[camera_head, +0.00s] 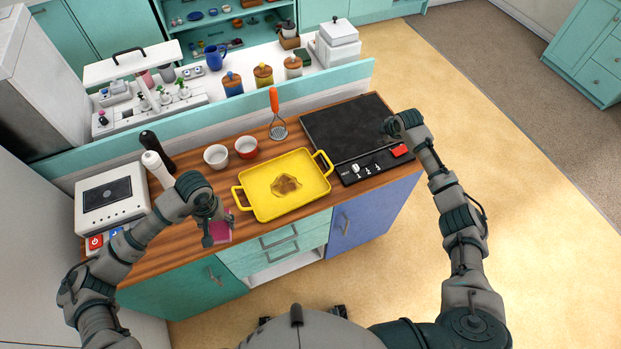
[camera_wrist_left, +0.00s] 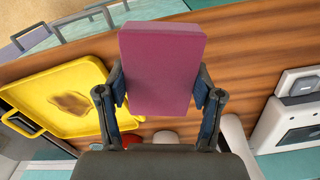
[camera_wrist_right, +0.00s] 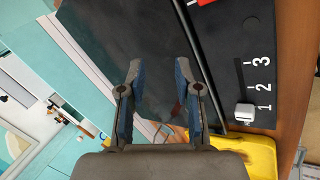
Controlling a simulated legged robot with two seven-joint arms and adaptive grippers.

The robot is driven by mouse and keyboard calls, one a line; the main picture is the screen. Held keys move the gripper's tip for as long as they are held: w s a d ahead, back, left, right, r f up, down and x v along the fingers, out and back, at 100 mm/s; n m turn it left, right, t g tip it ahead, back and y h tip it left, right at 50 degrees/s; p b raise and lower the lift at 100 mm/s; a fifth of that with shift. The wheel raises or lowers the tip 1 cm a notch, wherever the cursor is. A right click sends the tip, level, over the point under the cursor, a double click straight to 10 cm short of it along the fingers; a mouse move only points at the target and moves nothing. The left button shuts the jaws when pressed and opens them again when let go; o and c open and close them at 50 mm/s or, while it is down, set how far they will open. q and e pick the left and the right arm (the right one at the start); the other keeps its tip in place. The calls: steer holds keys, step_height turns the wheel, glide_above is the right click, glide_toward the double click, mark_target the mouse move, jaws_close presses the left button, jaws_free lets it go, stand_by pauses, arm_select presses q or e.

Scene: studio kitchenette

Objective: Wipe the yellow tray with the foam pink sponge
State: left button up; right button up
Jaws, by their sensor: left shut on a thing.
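The yellow tray (camera_head: 264,206) lies on the wooden counter with a brown stain (camera_head: 286,185) in its middle. It also shows at the left of the left wrist view (camera_wrist_left: 52,121). My left gripper (camera_head: 217,226) is shut on the pink sponge (camera_wrist_left: 163,66), just left of the tray in the head view. The sponge also shows in the head view (camera_head: 220,232), partly hidden by the gripper. My right gripper (camera_head: 392,127) is near the black cooktop (camera_head: 345,125). In the right wrist view its fingers (camera_wrist_right: 156,95) are apart with nothing between them.
A white appliance (camera_head: 107,200) and two tall bottles (camera_head: 157,168) are at the left.

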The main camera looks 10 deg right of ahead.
mark_target(297, 205)
steer(key=s+a+n+g+y, duration=0.1)
steer(key=s+a, duration=0.1)
steer(key=a, duration=0.3)
steer(key=s+a+g+y, duration=0.1)
steer(key=s+a, duration=0.1)
steer(key=a, duration=0.4)
steer(key=s+a+r+n+g+y, duration=0.1)
steer(key=s+a, duration=0.1)
steer(key=a, duration=0.3)
steer(key=shift+s+a+n, duration=0.1)
steer(key=shift+a+n, duration=0.2)
steer(key=shift+a, duration=0.05)
arm_select(q)
steer(key=shift+d, duration=0.15)
arm_select(e)
steer(key=s+a+r+n+g, duration=0.3)
steer(key=s+a+g, duration=0.1)
steer(key=s+a, duration=0.65)
steer(key=shift+n+y, duration=0.3)
steer(key=shift+y, duration=0.1)
steer(key=x, duration=0.8)
steer(key=a+x, duration=0.1)
steer(key=x, duration=0.3)
steer(key=shift+s+r, duration=0.1)
steer(key=shift+s, duration=0.2)
jaws_close()
